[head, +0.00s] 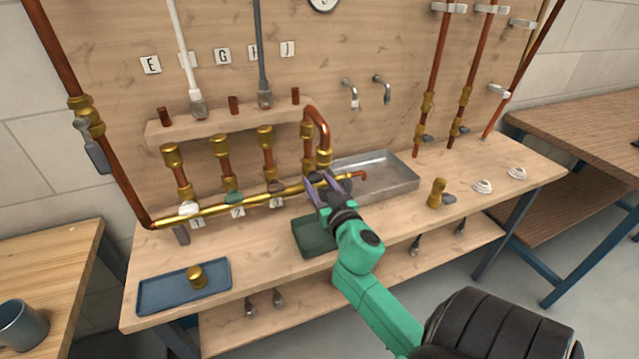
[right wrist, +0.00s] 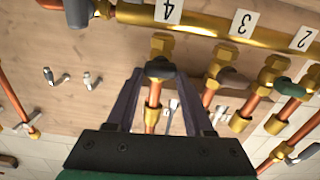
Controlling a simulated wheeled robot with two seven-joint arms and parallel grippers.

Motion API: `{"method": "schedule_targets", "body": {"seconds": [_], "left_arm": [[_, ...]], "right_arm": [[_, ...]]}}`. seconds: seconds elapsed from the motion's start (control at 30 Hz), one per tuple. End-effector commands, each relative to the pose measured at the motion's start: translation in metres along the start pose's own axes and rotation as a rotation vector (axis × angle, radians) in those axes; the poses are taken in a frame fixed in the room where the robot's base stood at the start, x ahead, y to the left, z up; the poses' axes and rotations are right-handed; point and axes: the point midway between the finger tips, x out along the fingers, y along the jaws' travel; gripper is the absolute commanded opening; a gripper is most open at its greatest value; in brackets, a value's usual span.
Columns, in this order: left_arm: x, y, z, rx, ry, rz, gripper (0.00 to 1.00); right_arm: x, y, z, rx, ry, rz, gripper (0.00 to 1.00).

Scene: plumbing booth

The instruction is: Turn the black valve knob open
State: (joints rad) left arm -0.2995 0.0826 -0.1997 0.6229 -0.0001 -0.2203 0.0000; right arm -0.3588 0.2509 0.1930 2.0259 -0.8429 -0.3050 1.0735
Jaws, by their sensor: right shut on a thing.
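The black valve knob (right wrist: 159,67) sits on the brass valve below tag 4 in the right wrist view. My right gripper (right wrist: 160,77) has its two fingers on either side of this knob and is shut on it. In the head view my right gripper (head: 327,183) is at the right end of the horizontal brass pipe (head: 250,201), and its fingers hide the knob. How far the knob is turned cannot be told. My left gripper is not in view.
White (head: 189,208), green (head: 233,197) and brown (head: 277,187) knobs line the pipe to the left. A metal tray (head: 395,187) lies behind my gripper, a dark green tray (head: 312,240) in front. A blue tray (head: 160,290) holds a brass fitting (head: 197,277).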

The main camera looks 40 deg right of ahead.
Motion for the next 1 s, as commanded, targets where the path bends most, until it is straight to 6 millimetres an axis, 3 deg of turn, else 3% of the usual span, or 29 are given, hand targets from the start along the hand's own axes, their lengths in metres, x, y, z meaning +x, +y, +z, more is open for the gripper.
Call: {"method": "schedule_targets", "body": {"seconds": [0.27,1.0], "left_arm": [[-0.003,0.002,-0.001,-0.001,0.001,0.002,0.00],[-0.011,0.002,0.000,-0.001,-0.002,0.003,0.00]], "right_arm": [[0.000,0.000,0.001,-0.168,-0.002,0.001,0.00],[0.001,-0.002,0.001,-0.867,-0.002,0.003,0.00]]}}
